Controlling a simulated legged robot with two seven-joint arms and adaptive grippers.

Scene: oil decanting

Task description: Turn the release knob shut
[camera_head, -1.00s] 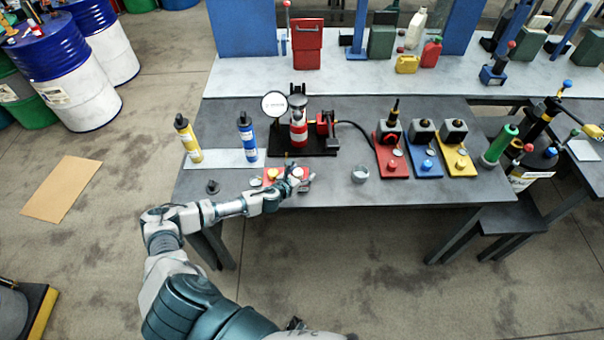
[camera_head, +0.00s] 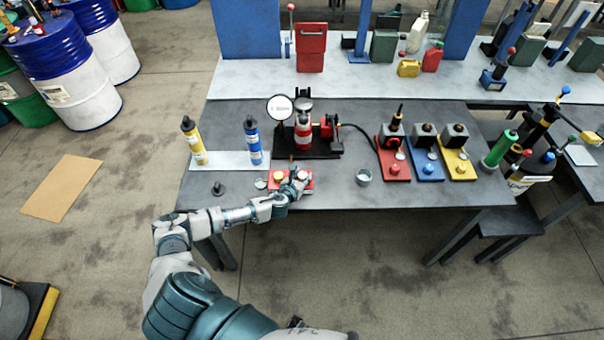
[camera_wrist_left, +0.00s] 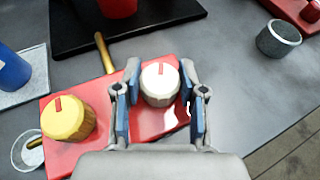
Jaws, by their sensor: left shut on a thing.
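A red plate (camera_wrist_left: 70,147) with two ribbed knobs lies near the front edge of the dark bench. It also shows in the head view (camera_head: 291,189). The left knob is yellow (camera_wrist_left: 69,119) with a red mark. The right knob is white (camera_wrist_left: 160,84) with a red mark pointing roughly straight up in the wrist view. My left gripper (camera_wrist_left: 161,82) has a finger on each side of the white knob and is shut on it. In the head view my left gripper (camera_head: 299,180) partly hides the plate. My right gripper is not in view.
A brass-coloured rod (camera_wrist_left: 104,53) rises just behind the plate. A small grey cup (camera_head: 363,177) stands to the right, and a yellow bottle (camera_head: 194,143) and a blue bottle (camera_head: 253,143) stand behind left. The press with a round gauge (camera_head: 279,107) is behind.

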